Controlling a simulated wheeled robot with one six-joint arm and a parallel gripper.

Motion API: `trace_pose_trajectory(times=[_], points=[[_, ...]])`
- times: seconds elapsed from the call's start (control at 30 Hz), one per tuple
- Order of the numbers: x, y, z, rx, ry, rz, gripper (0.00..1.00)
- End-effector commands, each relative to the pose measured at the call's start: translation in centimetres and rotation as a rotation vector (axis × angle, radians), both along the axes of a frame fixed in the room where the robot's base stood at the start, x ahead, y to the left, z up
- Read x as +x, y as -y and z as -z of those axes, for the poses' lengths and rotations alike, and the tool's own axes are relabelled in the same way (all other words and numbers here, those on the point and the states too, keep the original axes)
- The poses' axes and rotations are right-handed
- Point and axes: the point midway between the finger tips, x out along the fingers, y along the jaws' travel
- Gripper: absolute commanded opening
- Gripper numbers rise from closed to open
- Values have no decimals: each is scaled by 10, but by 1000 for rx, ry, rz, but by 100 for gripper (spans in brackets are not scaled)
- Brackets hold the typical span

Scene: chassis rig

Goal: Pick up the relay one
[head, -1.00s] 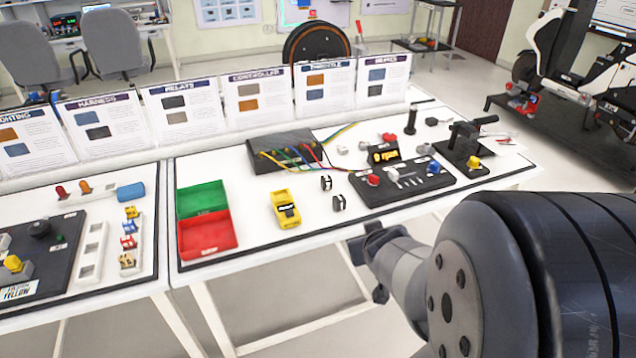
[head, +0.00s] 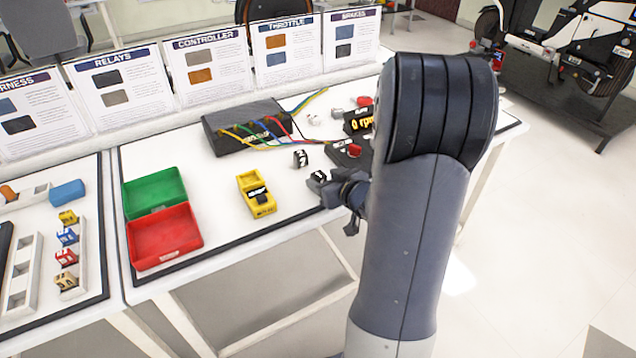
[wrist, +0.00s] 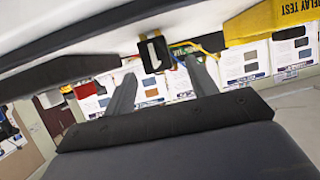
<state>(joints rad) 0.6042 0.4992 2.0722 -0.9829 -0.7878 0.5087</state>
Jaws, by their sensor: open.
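Two small black relays with white marks lie on the white table in the head view, a nearer one (head: 317,178) and a farther one (head: 301,158). Their marks are too small to read surely there. My gripper (head: 337,190) is at the table's front edge, just right of the nearer relay. In the wrist view, which is tilted, a black relay with a white mark like a 1 (wrist: 154,55) shows between and beyond the open fingers of my gripper (wrist: 160,70). The fingers look empty, and I see no contact with the relay.
A yellow tester (head: 257,194) stands left of the relays; it also shows in the wrist view (wrist: 262,22). Red (head: 165,237) and green (head: 153,191) bins are farther left. A black box with coloured wires (head: 243,127) is behind. My arm hides part of the black panel (head: 347,154).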

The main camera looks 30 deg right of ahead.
Motion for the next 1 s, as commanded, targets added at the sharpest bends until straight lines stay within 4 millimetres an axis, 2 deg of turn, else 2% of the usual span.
trace_pose_trajectory(times=[0.13, 0.4, 0.7, 1.0], points=[[10, -1, 6, -1, -1, -1, 55], [45, -4, 22, -2, -2, -2, 55], [51, -4, 23, -1, -1, 1, 55], [50, -4, 22, -1, -1, 1, 31]])
